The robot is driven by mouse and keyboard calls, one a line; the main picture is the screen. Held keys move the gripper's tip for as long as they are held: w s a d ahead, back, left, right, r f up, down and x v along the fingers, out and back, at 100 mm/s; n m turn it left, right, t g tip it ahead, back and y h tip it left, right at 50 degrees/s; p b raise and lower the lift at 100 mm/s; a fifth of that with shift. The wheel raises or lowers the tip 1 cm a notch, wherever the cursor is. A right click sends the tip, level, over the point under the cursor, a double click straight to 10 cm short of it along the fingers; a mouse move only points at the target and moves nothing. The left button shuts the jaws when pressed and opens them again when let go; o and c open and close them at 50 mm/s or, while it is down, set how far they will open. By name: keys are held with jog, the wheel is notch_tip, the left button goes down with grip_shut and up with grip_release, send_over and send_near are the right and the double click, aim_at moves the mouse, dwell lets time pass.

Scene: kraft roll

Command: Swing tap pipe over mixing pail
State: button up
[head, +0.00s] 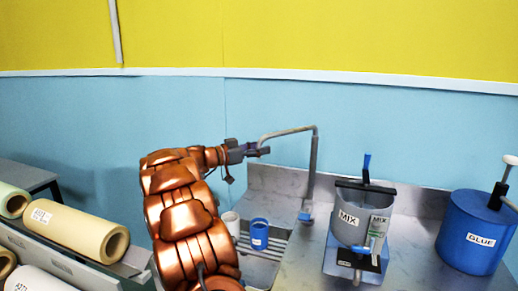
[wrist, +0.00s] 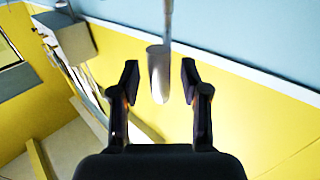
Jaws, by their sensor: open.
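The tap pipe (head: 314,160) rises from a base on the metal counter and bends over to the left. Its spout end hangs at my gripper (head: 252,150), well left of the mixing pail. In the wrist view the grey spout end (wrist: 160,75) lies between the open fingers of my gripper (wrist: 160,85), with a gap on both sides. The grey mixing pail (head: 350,215), labelled MIX, stands right of the tap base. A dark bar with a blue upright handle lies across its top. The pail's inside is hidden.
A blue GLUE drum (head: 475,232) stands at the right. A blue cup (head: 259,233) and a white cup (head: 231,222) stand left of the tap. Kraft rolls (head: 75,230) lie on a rack at the left.

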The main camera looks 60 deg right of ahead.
grip_shut()
dwell(0.3)
dwell(0.4)
